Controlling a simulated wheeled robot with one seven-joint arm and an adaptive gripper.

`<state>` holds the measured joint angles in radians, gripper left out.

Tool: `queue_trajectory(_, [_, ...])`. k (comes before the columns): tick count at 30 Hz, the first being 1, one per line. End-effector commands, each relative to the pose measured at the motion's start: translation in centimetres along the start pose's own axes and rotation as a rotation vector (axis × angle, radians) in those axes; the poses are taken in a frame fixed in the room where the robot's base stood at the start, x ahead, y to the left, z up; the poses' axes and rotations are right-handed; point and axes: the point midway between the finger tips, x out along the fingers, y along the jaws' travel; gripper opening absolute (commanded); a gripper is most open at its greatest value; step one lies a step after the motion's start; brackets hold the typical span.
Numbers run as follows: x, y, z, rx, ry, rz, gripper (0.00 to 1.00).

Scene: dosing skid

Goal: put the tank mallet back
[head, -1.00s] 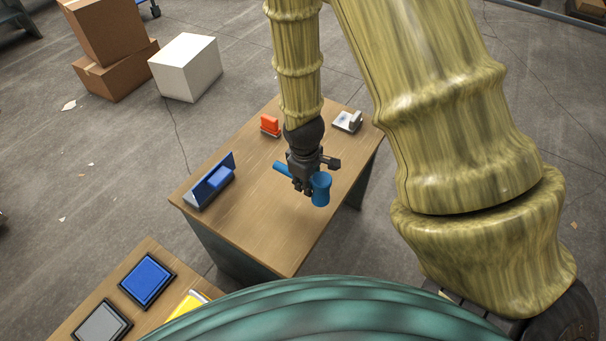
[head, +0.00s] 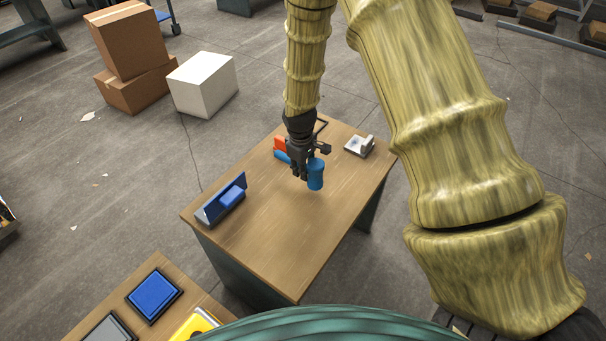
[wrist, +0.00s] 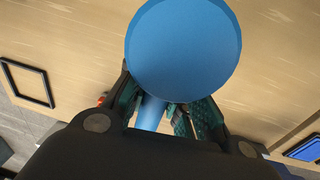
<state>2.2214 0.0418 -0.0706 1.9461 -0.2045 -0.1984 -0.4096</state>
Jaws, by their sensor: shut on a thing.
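The blue mallet (head: 315,174) is in my gripper (head: 300,170), above the far half of the wooden table (head: 270,245). In the wrist view the round blue head of the mallet (wrist: 183,50) fills the upper middle, with its handle running down between the fingers of my gripper (wrist: 167,115). The fingers are shut on the handle. A black rectangular outline (wrist: 27,84) lies on the tabletop at the left of the wrist view. In the head view its edge shows behind my gripper, which partly hides it.
A red-orange object (head: 280,145) stands behind my gripper. A grey-white fixture (head: 360,146) is at the table's right corner. A grey holder with a blue block (head: 222,200) stands at the left edge. The near tabletop is clear. Boxes stand on the floor beyond.

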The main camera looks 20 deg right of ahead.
Motion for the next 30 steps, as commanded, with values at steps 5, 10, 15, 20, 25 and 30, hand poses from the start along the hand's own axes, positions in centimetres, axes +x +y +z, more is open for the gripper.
queue_trajectory(5, [0.4,0.2,-0.2,0.000,-0.001,0.000,0.00])
queue_trajectory(10, [2.0,0.0,-0.2,0.000,-0.001,0.000,0.00])
queue_trajectory(15, [3.4,-0.1,-0.1,0.000,-0.001,0.000,0.00])
queue_trajectory(20, [3.5,-0.1,-0.2,0.000,0.001,0.001,0.00])
queue_trajectory(25, [3.6,-0.2,-0.1,0.000,0.000,0.000,0.00])
queue_trajectory(30, [3.7,-0.2,-0.1,0.000,0.000,0.000,0.44])
